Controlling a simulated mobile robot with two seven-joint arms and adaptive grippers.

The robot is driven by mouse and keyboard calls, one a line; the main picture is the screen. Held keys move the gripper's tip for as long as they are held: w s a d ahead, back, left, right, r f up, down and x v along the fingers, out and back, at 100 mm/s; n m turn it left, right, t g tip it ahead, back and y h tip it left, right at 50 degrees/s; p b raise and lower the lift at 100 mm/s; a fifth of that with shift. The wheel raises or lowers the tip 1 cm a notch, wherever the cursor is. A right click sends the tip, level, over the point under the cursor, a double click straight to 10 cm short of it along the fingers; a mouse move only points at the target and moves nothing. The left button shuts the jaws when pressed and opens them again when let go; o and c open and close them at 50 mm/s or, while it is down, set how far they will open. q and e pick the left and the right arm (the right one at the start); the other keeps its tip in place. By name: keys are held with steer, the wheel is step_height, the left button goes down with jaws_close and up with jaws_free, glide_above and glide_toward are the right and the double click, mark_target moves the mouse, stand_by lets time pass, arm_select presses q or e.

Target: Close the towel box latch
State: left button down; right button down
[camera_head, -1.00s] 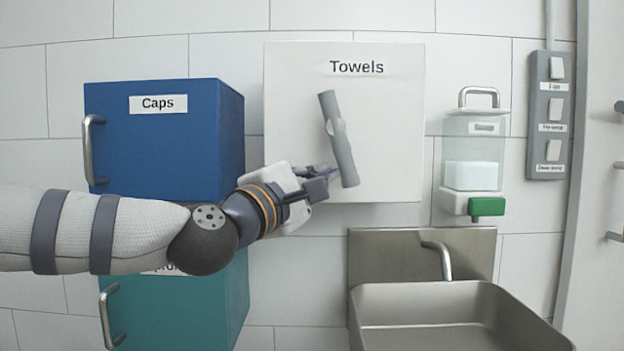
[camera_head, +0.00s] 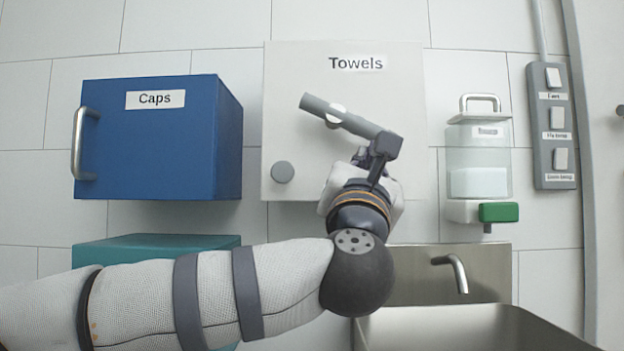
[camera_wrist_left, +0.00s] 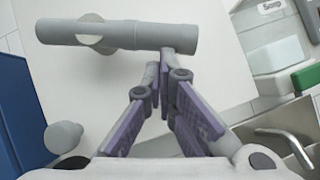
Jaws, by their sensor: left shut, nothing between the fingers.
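The white towel box (camera_head: 300,75), labelled "Towels", is on the wall at centre. Its latch, a grey bar (camera_head: 322,108) on a pale round pivot, lies at a shallow slant, its right end lower. A round grey knob (camera_head: 283,172) sits below left. My left gripper (camera_head: 381,145) is shut and empty, by the latch's right end. In the left wrist view, the fingertips (camera_wrist_left: 163,62) are right under that end of the latch (camera_wrist_left: 125,36), touching or nearly so. The knob (camera_wrist_left: 63,136) also shows there at left. My right gripper is not in view.
A blue "Caps" box (camera_head: 150,150) with a handle hangs at left, above a teal box (camera_head: 150,247) partly covered by my arm. Right of the towel box are a soap dispenser (camera_head: 478,160) and a switch panel (camera_head: 556,125). A sink (camera_head: 450,325) with a tap is below.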

arm_select(q)
steer(key=shift+d+r+n+t+y, duration=0.2)
steer(key=shift+d+r+n+y, duration=0.15)
steer(key=shift+n+y, duration=0.4)
steer(key=shift+d+r+n+t+y, duration=0.2)
steer(key=shift+d+r+n+y, duration=0.2)
steer(key=shift+n, duration=0.5)
steer(key=shift+d+r+n+t+y, duration=0.2)
steer(key=shift+d+r+n+y, duration=0.1)
steer(key=shift+n+y, duration=0.45)
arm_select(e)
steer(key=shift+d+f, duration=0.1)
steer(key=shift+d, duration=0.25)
arm_select(q)
steer(key=shift+d, duration=0.1)
